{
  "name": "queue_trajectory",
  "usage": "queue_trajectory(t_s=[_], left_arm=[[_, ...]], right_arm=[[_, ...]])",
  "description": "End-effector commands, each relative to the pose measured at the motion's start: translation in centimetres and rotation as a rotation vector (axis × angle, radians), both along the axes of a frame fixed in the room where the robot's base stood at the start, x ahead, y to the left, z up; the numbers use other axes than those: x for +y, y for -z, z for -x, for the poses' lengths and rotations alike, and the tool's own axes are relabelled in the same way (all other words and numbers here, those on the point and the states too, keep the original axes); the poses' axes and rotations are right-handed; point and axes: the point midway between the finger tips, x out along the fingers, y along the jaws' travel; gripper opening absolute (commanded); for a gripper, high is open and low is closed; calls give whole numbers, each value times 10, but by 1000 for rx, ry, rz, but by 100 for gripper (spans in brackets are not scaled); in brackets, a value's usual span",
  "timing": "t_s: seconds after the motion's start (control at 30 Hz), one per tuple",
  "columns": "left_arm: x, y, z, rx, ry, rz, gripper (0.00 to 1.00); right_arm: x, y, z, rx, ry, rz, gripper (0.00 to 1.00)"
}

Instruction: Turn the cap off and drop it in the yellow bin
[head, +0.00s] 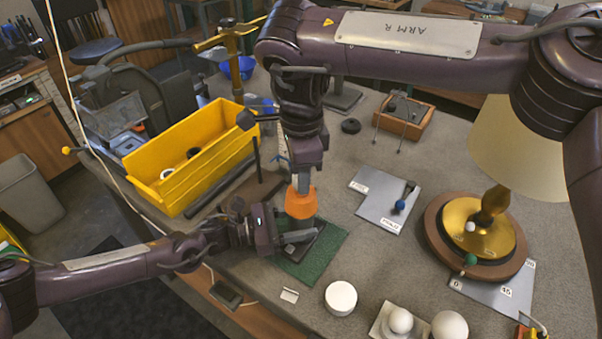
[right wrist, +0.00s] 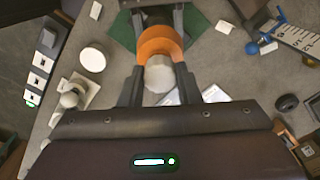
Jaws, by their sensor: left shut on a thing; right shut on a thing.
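The orange cap (head: 301,204) stands upright above a green mat (head: 325,252). In the right wrist view the cap (right wrist: 158,42) has a pale grey top and sits between my fingers. My right gripper (head: 302,184) reaches down from above and is shut on the cap. My left gripper (head: 297,237) comes in from the left just below the cap, shut on the part under it. That part is mostly hidden by the gripper and cap. The yellow bin (head: 160,187) stands to the left, its open top showing a white ring and a dark ring inside.
A brass post (head: 231,62) stands behind the bin, and a dark upright rod (head: 256,158) is between bin and cap. A lamp (head: 468,225) with a cream shade is at right.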

Motion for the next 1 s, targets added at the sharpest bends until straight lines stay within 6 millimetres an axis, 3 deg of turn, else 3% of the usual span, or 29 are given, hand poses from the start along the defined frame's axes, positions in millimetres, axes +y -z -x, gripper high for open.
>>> queue_trajectory(t_s=[0.4,0.77,1.0], left_arm=[[0,-1,0,0,1,2,0],[0,-1,0,1,1,2,0],[0,-1,0,1,1,1,0]], right_arm=[[0,-15,0,-2,0,0,3],[0,-17,0,-1,0,0,3],[0,-43,-1,-5,0,0,3]])
